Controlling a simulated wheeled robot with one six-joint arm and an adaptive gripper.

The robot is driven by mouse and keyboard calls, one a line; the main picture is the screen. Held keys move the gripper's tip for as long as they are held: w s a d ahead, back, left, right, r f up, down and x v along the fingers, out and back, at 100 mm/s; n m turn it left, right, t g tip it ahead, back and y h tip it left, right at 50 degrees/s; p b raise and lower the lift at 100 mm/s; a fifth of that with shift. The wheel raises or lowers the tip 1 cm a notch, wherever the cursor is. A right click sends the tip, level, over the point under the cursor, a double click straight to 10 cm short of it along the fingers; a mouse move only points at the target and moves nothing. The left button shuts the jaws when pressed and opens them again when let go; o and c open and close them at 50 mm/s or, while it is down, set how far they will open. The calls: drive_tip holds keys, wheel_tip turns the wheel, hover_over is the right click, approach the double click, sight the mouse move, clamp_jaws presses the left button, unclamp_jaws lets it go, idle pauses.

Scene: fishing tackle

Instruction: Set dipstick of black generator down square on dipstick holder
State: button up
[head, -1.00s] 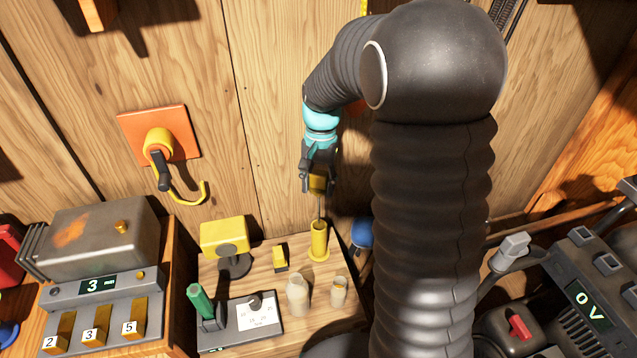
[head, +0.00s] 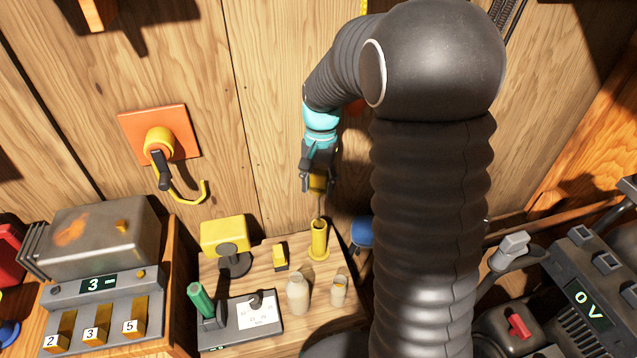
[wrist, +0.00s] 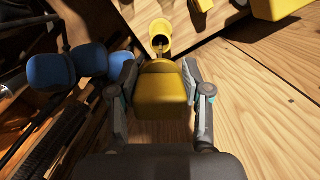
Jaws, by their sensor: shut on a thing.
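My gripper (head: 318,184) is shut on the yellow handle of the dipstick (head: 319,183), above the bench. The handle fills the space between the fingers in the wrist view (wrist: 161,90). The thin rod points down from the handle, and its lower end is at the mouth of the yellow tube-shaped dipstick holder (head: 318,241). The holder stands upright on the wooden bench and shows beyond the handle in the wrist view (wrist: 161,29). I cannot tell how far the rod is inside it. The black generator (head: 580,300) with a "0V" display appears to be at the lower right.
The wooden wall (head: 265,110) rises behind.

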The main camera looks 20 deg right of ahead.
sight(319, 221)
wheel_tip(319, 221, down, 14)
drive_tip(key=b, duration=0.8)
idle(5.2)
drive_tip(key=o, duration=1.2)
drive_tip(key=shift+o, duration=0.2)
drive_tip(key=shift+w+d+r, duration=0.1)
drive_tip(key=shift+w+r, duration=0.05)
drive_tip(key=shift+r, duration=1.1)
drive_tip(key=shift+w+d+r, duration=0.1)
drive_tip(key=shift+w+r, duration=0.1)
drive_tip(key=shift+r, duration=1.05)
drive_tip(key=shift+w+d+r, duration=0.1)
drive_tip(key=shift+w+r, duration=0.05)
drive_tip(key=shift+r, duration=1.1)
